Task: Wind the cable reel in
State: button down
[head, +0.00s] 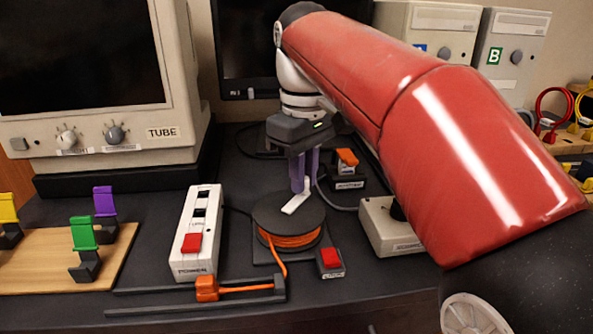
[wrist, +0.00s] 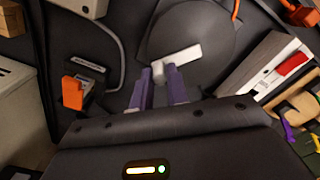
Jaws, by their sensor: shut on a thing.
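The cable reel (head: 289,222) is a dark round drum with orange cable (head: 291,239) wound around it, in the middle of the table. It also shows in the wrist view (wrist: 195,30). A white crank handle (head: 297,203) lies across its top. My gripper (head: 303,190), with purple fingers, points down over the reel and is shut on the knob end of the crank. In the wrist view, the fingertips (wrist: 160,72) meet at the near end of the white crank (wrist: 180,60). Orange cable runs from the reel to an orange plug (head: 207,288) on a dark rail at the front.
A white power strip (head: 196,232) with a red switch stands left of the reel. A red button box (head: 331,262) sits close at its right front. An orange switch (head: 347,158) is behind. A beige box (head: 389,226) is at right, below my arm.

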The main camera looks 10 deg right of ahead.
aim_at(317, 214)
jog(key=m, duration=0.1)
jog(key=s+d+m, duration=0.1)
jog(key=m, duration=0.1)
jog(key=shift+m, duration=0.3)
jog(key=m, duration=0.1)
jog(key=s+m, duration=0.1)
jog(key=m, duration=0.1)
jog(key=shift+s+d+m, duration=0.2)
jog(key=shift+m, duration=0.1)
jog(key=s+m, duration=0.1)
jog(key=m, duration=0.2)
jog(key=shift+s+m, duration=0.2)
jog(key=shift+m, duration=0.1)
jog(key=shift+s+a+m, duration=0.1)
jog(key=shift+s+m, duration=0.2)
jog(key=shift+m, duration=0.5)
jog(key=shift+s+m, duration=0.3)
jog(key=shift+m, duration=0.5)
jog(key=c, duration=1.4)
grip_release()
jog(key=shift+o, duration=0.2)
jog(key=shift+r, duration=0.15)
notch_tip(317, 214, up, 8)
jog(key=shift+f, duration=0.2)
